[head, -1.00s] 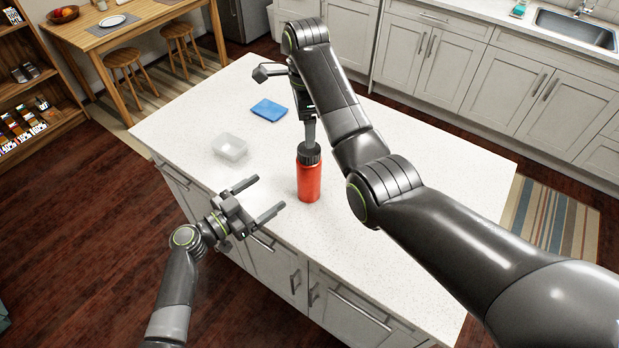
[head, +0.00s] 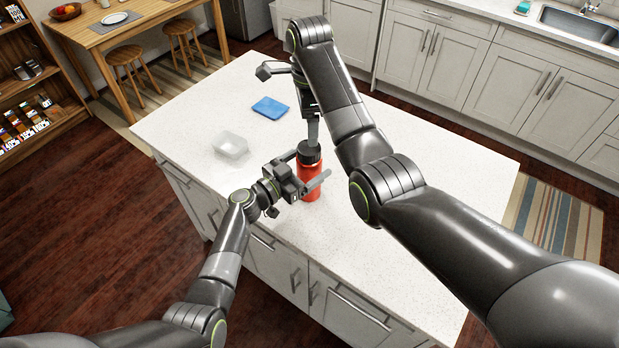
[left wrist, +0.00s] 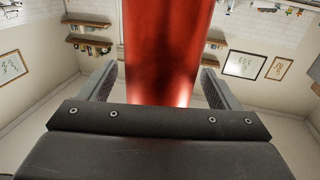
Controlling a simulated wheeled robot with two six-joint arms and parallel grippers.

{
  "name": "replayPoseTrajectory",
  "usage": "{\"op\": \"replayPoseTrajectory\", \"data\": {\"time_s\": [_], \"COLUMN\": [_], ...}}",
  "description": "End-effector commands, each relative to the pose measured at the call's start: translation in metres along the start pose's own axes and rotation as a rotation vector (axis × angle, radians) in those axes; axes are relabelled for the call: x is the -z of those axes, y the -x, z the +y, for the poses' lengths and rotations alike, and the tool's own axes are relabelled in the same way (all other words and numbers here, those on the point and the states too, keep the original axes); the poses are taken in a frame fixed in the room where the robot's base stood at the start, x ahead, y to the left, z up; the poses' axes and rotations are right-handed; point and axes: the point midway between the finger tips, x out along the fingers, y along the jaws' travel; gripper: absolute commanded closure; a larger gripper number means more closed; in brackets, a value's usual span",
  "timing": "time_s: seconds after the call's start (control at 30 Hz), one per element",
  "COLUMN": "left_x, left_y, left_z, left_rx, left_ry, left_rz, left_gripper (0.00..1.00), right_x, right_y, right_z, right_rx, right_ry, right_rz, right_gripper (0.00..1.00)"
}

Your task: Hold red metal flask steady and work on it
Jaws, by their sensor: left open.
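The red metal flask (head: 310,172) with a black lid (head: 309,152) stands upright near the front edge of the white island. My left gripper (head: 308,170) is open, with one finger on each side of the flask body. In the left wrist view the red flask (left wrist: 160,50) stands between the two fingers, with a gap showing on each side. My right gripper (head: 312,130) reaches down from above, and its finger is at the top of the lid. The other finger is hidden, so I cannot tell whether it is open or shut.
A clear plastic container (head: 230,145) and a folded blue cloth (head: 270,107) lie on the island top (head: 420,200) left of and behind the flask. The island top to the right is clear beyond my right arm.

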Motion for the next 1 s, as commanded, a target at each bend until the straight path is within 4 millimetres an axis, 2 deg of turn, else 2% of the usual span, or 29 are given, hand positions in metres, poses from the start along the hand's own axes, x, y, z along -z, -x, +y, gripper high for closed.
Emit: {"op": "replayPoseTrajectory", "data": {"time_s": [0.17,0.8,1.0], "left_x": [0.0,-0.0004,-0.0005], "left_y": [0.0001,0.0006,0.0006], "left_z": [0.0,-0.0001,-0.0001], "left_rx": [0.0,0.001,0.001], "left_ry": [0.0,0.0,0.0], "left_rz": [0.0,-0.001,-0.001], "left_gripper": [0.16,1.0,1.0], "right_x": [0.0,0.0,0.0], "right_y": [0.0,0.0,0.0001], "right_z": [0.0,0.0,-0.0001], "right_rx": [0.0,0.0,0.0], "right_ry": [0.0,-0.016,-0.189], "right_rz": [0.0,0.0,0.0], "right_gripper": [0.28,0.28,0.28]}}
